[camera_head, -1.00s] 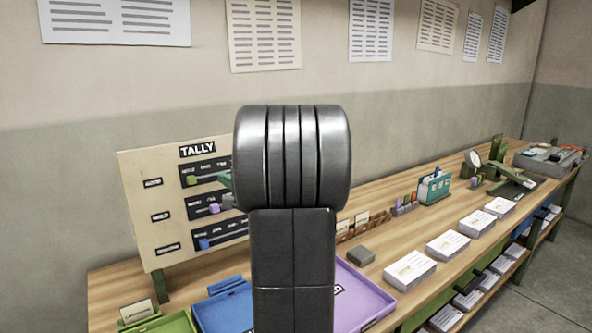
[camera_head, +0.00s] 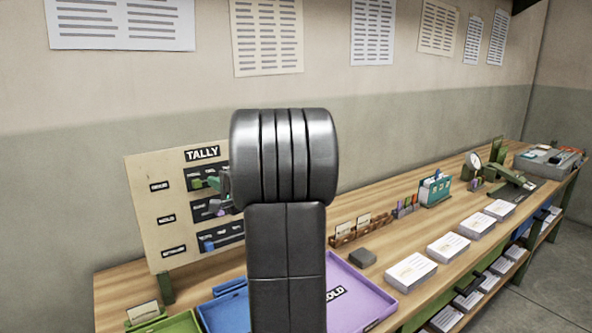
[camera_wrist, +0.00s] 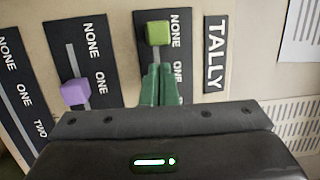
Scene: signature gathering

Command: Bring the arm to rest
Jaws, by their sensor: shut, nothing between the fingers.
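The tally board (camera_head: 150,200) stands upright at the back left of the table, with three dark slider rows. Its green slider (camera_head: 197,184) and blue slider (camera_head: 209,246) show left of my arm. The purple slider (camera_wrist: 76,92) shows in the wrist view, and the green slider (camera_wrist: 158,33) is just beyond my fingertips. My gripper (camera_wrist: 158,72) is shut and empty, its green fingers pointing at the board by the green slider's row. I cannot tell whether they touch the board. In the head view my arm hides most of the gripper.
Green (camera_head: 178,325), blue (camera_head: 222,311) and purple (camera_head: 362,300) trays lie at the front left. Several paper stacks (camera_head: 411,271) line the front edge. A grey block (camera_head: 362,257), card racks and a teal holder (camera_head: 434,189) stand farther right. Papers hang on the wall.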

